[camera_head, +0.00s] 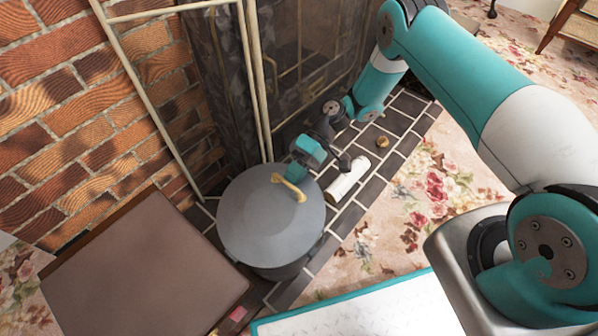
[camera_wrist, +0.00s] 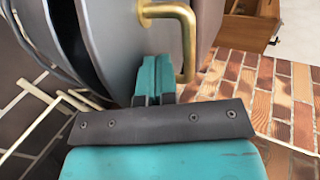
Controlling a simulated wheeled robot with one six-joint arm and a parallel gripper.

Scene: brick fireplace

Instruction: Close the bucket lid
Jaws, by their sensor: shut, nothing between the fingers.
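The bucket (camera_head: 280,271) is a grey round vessel standing on the dark tiled hearth. Its grey lid (camera_head: 255,225) covers most of the top in the head view and carries a brass handle (camera_head: 290,187). In the wrist view the lid (camera_wrist: 126,30) shows with a dark gap between it and the bucket rim (camera_wrist: 62,35), so it looks partly raised. The brass handle (camera_wrist: 189,45) is just right of my fingers there. My gripper (camera_head: 295,174) is shut and empty, its teal fingertips (camera_wrist: 154,66) close against the lid beside the handle. I cannot tell whether they touch.
A white cylinder (camera_head: 347,179) lies on the tiles right of the bucket, with a small tan object (camera_head: 382,141) beyond it. A brown flat-topped piece (camera_head: 140,275) stands at left. The brick wall (camera_head: 80,90) and pale poles (camera_head: 253,75) are close behind. Floral carpet (camera_head: 440,200) lies open at right.

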